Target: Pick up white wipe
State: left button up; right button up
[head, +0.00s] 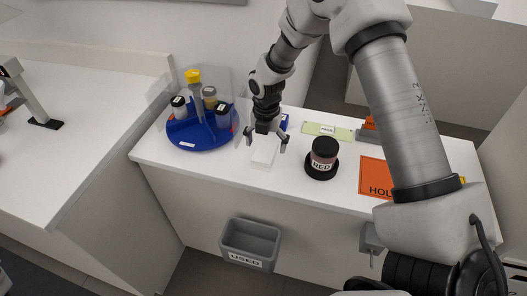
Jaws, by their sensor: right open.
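The white wipe (263,155) looks like a small pale block on the white counter, hard to tell from the surface around it. My right gripper (266,142) points down just over it, with its fingers spread to either side. The gripper hides part of the wipe's far side, and I cannot tell whether the fingers touch it. My left gripper is not in view.
A blue round carousel (190,140) with several jars stands left of the gripper. An orange HOLD mat (374,177) lies farther right. A grey USED bin (250,243) hangs below the counter's front edge.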

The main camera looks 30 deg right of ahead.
aim_at(265, 152)
jog(key=f, duration=0.4)
jog(key=shift+w+f+p, duration=0.3)
jog(key=shift+w+p, duration=0.05)
jog(key=shift+w+f, duration=0.1)
jog(key=shift+w, duration=0.05)
jog(key=shift+s+r, duration=0.25)
jog(key=shift+s, duration=0.05)
jog(key=c, duration=0.5)
jog(key=shift+s, duration=0.1)
jog(key=c, duration=0.5)
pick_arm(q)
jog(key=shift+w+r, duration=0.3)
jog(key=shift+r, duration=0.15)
pick_arm(e)
jog(key=shift+c, duration=0.2)
